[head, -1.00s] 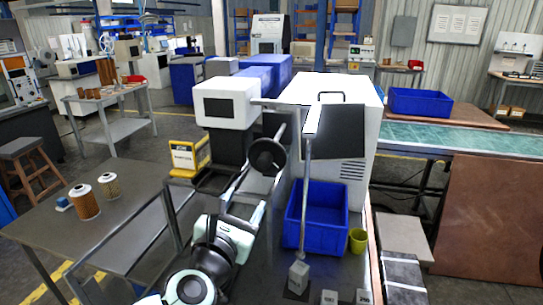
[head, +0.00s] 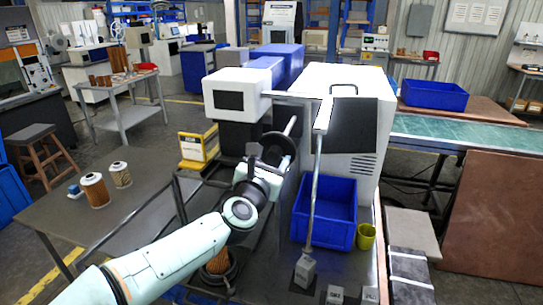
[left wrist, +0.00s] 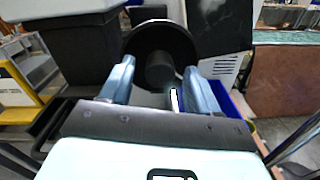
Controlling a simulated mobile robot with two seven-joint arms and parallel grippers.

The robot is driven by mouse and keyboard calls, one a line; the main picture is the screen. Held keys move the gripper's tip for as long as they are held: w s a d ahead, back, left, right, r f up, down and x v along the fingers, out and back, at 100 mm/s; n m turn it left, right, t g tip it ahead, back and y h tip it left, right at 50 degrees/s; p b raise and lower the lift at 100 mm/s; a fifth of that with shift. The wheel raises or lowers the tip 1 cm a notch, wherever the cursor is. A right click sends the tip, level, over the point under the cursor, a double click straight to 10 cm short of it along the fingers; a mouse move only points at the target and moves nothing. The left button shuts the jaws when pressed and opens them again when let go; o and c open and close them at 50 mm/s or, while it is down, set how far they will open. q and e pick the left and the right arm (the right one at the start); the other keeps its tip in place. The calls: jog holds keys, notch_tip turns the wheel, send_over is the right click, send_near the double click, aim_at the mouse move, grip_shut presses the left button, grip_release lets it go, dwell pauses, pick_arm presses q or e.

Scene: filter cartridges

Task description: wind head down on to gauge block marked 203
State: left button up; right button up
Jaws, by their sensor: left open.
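The black handwheel (head: 279,146) sits on a slanted grey shaft at the machine's front; it fills the top of the left wrist view (left wrist: 160,45). My left gripper (head: 270,165) is at the wheel. In the left wrist view its two fingers (left wrist: 160,86) are apart, and the wheel's dark hub shows between and beyond them; contact cannot be told. A slim grey rod (head: 314,190) runs down from a white arm to a grey block (head: 305,272). Two more grey blocks (head: 335,295) and (head: 370,295) stand at the lower edge. Their markings are too small to read surely. My right gripper is out of view.
A blue bin (head: 325,225) and a yellow-green cup (head: 366,236) stand right of the wheel. The white machine housing (head: 370,100) rises behind. A side table (head: 115,215) with filter cartridges (head: 95,190) is at left, near a yellow box (head: 198,147).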

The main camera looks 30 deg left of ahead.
pick_arm(q)
jog(key=shift+w+a, duration=0.1)
jog(key=shift+w, duration=0.3)
jog(key=c, duration=1)
jog(key=shift+c, duration=0.2)
